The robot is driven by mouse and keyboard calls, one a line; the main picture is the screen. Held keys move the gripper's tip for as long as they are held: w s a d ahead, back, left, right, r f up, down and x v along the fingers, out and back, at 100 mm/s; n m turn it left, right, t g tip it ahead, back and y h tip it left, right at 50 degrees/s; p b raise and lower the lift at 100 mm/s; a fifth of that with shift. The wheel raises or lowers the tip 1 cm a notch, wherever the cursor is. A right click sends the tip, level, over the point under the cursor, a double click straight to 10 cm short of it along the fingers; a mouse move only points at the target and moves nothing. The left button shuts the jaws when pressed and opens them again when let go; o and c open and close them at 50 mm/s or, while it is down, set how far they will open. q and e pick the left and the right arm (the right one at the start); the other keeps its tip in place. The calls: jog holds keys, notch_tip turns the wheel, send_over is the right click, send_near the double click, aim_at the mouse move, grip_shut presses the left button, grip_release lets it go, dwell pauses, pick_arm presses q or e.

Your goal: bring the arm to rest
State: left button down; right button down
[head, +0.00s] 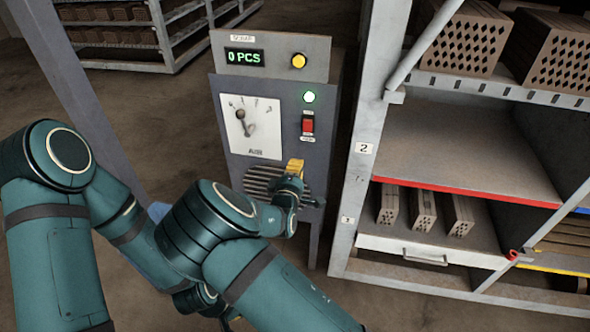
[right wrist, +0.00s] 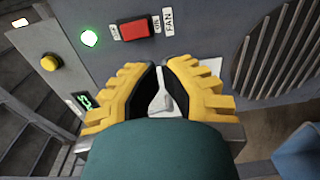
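My right gripper (head: 293,172) is in front of the grey control cabinet (head: 250,88), just below and right of its white AIR plate (head: 238,143). In the right wrist view its two yellow fingers (right wrist: 162,85) stand apart, with a gap between their dark pads. The grey lever (right wrist: 165,102) of the plate shows in that gap; in the head view the lever (head: 243,121) looks clear of the fingers. My left arm comes in from the left and folds behind my right arm. Its gripper is mostly hidden at the bottom, with only a small yellow bit showing.
The cabinet carries a 0 PCS display (head: 244,57), a yellow button (head: 299,61), a lit green lamp (head: 309,97) and a red FAN switch (head: 308,124). A shelf rack (head: 470,150) with hollow bricks (head: 424,210) stands close on the right. Open floor lies behind, left of the cabinet.

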dwell(0.4)
jog(key=s+d+f+m+g+y, duration=0.1)
jog(key=s+d+f+m+g, duration=0.4)
jog(key=f, duration=0.4)
jog(key=s+d+f+m+g+y, duration=0.1)
jog(key=s+d+f+m+g, duration=0.1)
jog(key=s+d+f+g, duration=0.4)
jog(key=s+a+m+g+y, duration=0.2)
jog(key=s+a+m+y, duration=0.1)
jog(key=s, duration=0.7)
jog(key=s+a+f+m+g+y, duration=0.1)
jog(key=s+a+m+y, duration=0.3)
jog(key=s, duration=0.6)
jog(key=shift+s+a+f+m+g, duration=0.2)
jog(key=shift+m+g, duration=0.4)
jog(key=shift+m, duration=0.5)
